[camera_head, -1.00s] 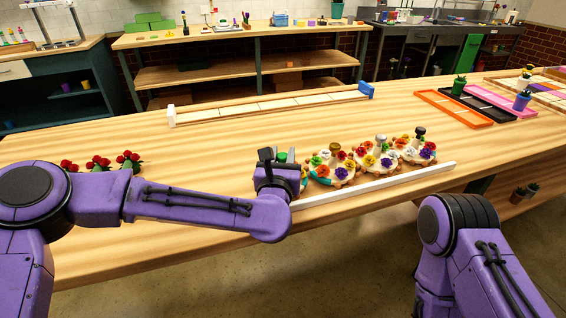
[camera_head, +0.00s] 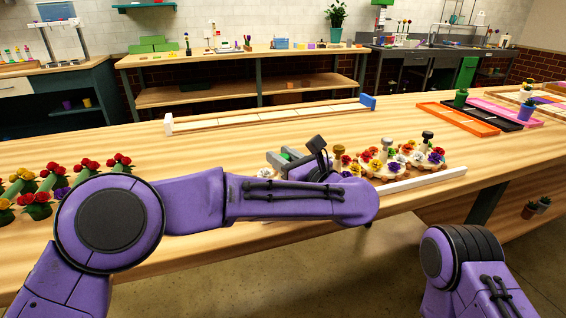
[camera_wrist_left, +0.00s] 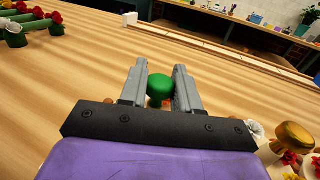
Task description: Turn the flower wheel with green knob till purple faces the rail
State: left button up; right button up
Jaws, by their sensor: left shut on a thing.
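The green knob (camera_wrist_left: 160,88) sits between the two grey fingers of my left gripper (camera_wrist_left: 160,83) in the left wrist view. My left gripper (camera_head: 282,159) is shut on that knob, and a bit of green shows between its fingers in the head view. The flower wheel under the knob is almost wholly hidden by my gripper and forearm, so I cannot tell which colour faces the rail. The white rail (camera_head: 430,179) runs along the near side of the wheels; its left part is behind my arm. My right gripper is out of view.
Flower wheels with a gold knob (camera_wrist_left: 294,138), a pale knob (camera_head: 388,142) and a black knob (camera_head: 427,137) stand close to the right. Red flowers (camera_head: 87,165) stand at the left. A long pale strip (camera_head: 270,115) lies behind; the table between is clear.

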pick_arm(q)
jog(key=shift+r+n+y, duration=0.35)
jog(key=shift+n+y, duration=0.05)
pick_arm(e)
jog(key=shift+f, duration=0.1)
pick_arm(q)
jog(key=o, duration=1)
jog(key=shift+w+g, duration=0.1)
jog(key=shift+g, duration=0.2)
jog(key=shift+c, duration=0.2)
jog(key=shift+f, duration=0.1)
